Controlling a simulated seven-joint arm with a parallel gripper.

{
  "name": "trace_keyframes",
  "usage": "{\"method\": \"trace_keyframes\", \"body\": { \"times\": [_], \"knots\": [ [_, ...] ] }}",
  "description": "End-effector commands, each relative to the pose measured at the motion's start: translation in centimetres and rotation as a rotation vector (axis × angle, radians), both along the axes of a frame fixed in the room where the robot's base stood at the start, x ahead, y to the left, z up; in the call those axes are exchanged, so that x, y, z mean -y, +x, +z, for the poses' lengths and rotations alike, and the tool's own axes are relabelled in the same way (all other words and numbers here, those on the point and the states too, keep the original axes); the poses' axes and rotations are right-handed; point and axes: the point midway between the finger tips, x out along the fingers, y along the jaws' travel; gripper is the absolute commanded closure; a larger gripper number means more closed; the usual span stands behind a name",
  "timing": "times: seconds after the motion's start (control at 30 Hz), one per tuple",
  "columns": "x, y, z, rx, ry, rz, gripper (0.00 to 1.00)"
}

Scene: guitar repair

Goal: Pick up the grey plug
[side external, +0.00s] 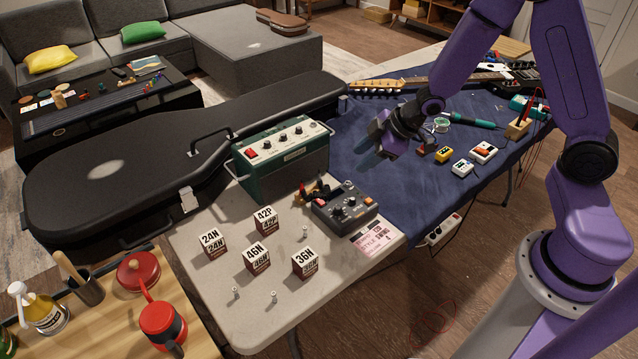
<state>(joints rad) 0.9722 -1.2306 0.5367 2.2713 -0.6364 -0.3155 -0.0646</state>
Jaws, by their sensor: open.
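My purple gripper (371,157) is open and appears empty, above the near left part of the blue cloth (400,215). Three small pale grey pieces stand on the light table: one near the grey pedal (304,233), one at the front left (236,293) and one at the front (274,297). They are too small for me to tell whether one of them is the grey plug. My gripper is apart from all three, up and to the right of them.
Several labelled blocks (257,257) stand on the light table. A green amplifier (282,158) and a grey pedal (345,207) stand behind them. A black guitar case (90,190) lies to the left. Small pedals (462,167) and a soldering iron (475,121) lie on the cloth.

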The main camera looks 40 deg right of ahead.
Motion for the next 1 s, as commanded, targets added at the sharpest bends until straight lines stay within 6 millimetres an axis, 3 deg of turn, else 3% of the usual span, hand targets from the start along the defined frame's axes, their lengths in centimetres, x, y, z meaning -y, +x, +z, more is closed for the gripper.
{"method": "trace_keyframes", "body": {
  "times": [0.03,0.2,0.4,0.53,0.73,1.0],
  "knots": [
    [1.4,0.8,-1.5,0.007,0.035,-0.008,0.55],
    [4.7,2.4,-4.9,0.067,0.198,-0.005,0.55],
    [8.4,1.9,-7.6,0.146,0.42,-0.031,0.55],
    [9.9,1.2,-8.2,0.19,0.531,-0.051,0.55],
    [10.4,0.9,-8.4,0.223,0.6,-0.062,0.55],
    [7.5,3.7,-10.1,0.225,0.601,-0.059,0.55]
  ]
}}
